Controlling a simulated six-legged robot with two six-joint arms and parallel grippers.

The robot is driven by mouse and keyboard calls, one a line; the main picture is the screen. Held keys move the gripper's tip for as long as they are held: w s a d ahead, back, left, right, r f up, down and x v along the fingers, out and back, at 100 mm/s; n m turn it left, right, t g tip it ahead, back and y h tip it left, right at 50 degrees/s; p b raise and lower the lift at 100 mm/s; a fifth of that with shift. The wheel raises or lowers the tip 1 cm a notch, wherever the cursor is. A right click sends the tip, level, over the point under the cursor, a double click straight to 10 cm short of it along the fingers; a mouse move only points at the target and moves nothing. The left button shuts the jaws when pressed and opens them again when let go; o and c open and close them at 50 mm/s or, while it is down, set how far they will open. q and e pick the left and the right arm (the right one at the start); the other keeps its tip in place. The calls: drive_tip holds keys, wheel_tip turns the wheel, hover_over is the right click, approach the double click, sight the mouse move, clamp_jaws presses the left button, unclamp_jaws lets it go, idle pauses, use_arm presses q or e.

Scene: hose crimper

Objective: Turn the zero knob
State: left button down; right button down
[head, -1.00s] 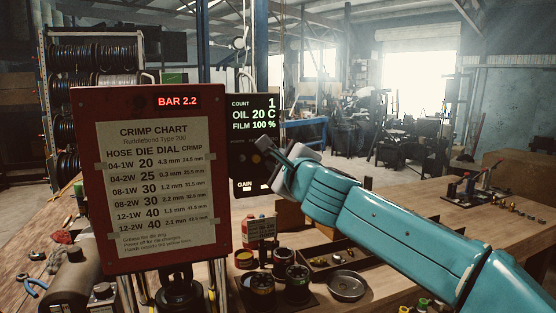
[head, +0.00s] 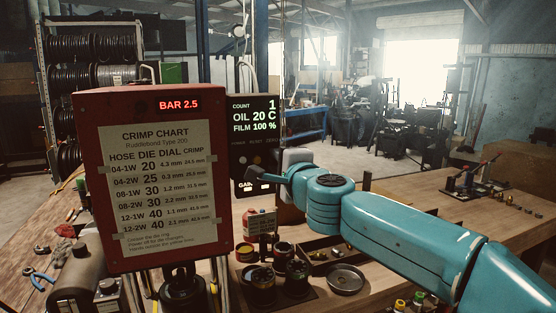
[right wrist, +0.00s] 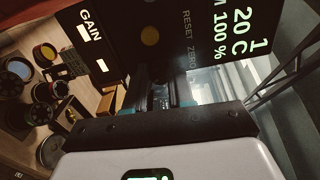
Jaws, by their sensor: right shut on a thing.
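The black display panel (head: 256,110) stands behind the red crimper and shows count 1, oil 20 C and film 100 %. In the right wrist view its ZERO label (right wrist: 192,59) shows beside the RESET label (right wrist: 187,25), with an amber button (right wrist: 149,37) by RESET. My right gripper (head: 262,177) is at the panel's lower right front. In the right wrist view the right gripper (right wrist: 160,90) is shut by the ZERO label, on the zero knob, which its fingers hide. My left gripper is in no view.
The red crimper (head: 88,180) with its crimp chart stands close on the left, its display at BAR 2.5. Below the panel are dark die sets (head: 284,258), a round metal dish (head: 345,279) and a red-and-white container (head: 258,222).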

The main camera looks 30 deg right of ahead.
drive_tip(key=shift+f, duration=0.25)
drive_tip(key=c, duration=1.1)
unclamp_jaws()
drive_tip(key=shift+c, duration=0.2)
drive_tip(key=shift+o, duration=0.9)
drive_tip(key=shift+s+r, duration=0.1)
drive_tip(key=shift+r, duration=0.1)
drive_tip(key=v, duration=1.6)
drive_tip(key=shift+p, duration=0.4)
drive_tip(key=shift+s, duration=0.25)
